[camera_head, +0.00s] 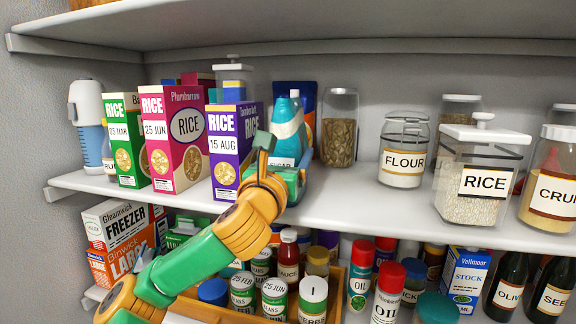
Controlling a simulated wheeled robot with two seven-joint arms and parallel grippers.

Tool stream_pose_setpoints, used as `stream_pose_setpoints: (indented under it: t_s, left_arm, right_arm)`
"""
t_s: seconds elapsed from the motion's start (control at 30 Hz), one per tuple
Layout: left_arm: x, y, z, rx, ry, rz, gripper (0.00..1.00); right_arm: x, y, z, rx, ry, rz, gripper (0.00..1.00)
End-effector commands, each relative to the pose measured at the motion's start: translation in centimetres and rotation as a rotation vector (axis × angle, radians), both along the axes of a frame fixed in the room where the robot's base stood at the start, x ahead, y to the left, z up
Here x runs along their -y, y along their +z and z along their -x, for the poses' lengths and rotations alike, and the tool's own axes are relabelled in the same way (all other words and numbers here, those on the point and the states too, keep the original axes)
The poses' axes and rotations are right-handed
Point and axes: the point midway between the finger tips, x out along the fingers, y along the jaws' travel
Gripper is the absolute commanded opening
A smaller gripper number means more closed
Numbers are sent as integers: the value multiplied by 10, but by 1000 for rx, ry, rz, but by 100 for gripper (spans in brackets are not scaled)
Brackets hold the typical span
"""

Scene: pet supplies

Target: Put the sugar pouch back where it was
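My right gripper is not in view.
Green and magenta rice boxes (174,138) stand left. A dark blue package (309,97) is behind the pouch. A tall glass jar (339,128) is close on its right, then bare shelf (345,200), a flour jar (404,150) and a rice container (479,175). Another shelf (300,25) hangs above.

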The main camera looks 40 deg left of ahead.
Motion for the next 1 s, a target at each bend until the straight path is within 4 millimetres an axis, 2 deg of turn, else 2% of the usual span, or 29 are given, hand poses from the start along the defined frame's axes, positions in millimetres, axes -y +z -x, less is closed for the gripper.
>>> stream_pose_setpoints:
  t_s: [0.27, 0.3, 0.4, 0.67, 0.7, 0.77, 1.0]
  left_arm:
    - [0, -1, 0, 0, 1, 1, 0]
    - [0, -3, 0, -3, 1, 2, 79]
    - [0, -2, 0, -3, 1, 3, 100]
    - [0, 3, 0, -2, 0, 2, 100]
    - [2, -1, 3, -3, 0, 1, 100]
    - [7, -4, 12, 0, -1, 1, 100]
    - [36, -13, 64, 1, -1, -4, 100]
  right_arm:
    - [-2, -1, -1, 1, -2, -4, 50]
    - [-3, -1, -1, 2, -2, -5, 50]
    - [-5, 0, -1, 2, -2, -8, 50]
    - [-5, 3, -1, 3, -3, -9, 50]
    - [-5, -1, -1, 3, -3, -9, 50]
    - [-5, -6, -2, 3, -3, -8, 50]
    - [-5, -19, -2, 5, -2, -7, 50]
